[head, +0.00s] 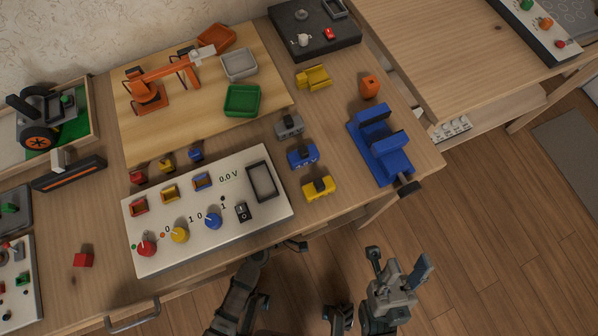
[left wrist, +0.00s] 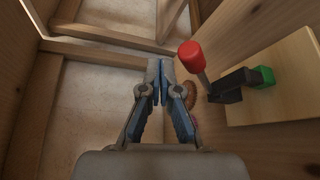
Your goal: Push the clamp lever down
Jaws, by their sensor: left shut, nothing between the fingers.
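The clamp lever (left wrist: 197,66) has a red grip and a thin metal shaft, and shows in the left wrist view. It stands out from a black clamp body (left wrist: 232,85) on a pale wooden board (left wrist: 275,85), tilted up and to the left. A green block (left wrist: 263,76) is at the clamp's right end. My left gripper (left wrist: 160,68), with blue-sided fingers, is shut and empty to the left of the red grip, with a visible gap in the picture. I cannot make out the clamp in the head view. My right gripper (head: 399,262) is open and empty over the floor before the table.
A wooden wall lies close on the right in the left wrist view, with wooden beams (left wrist: 110,42) behind. In the head view, the wooden table (head: 340,85) carries a white control panel (head: 235,185), an orange robot arm model (head: 148,95) and a blue vise (head: 378,145).

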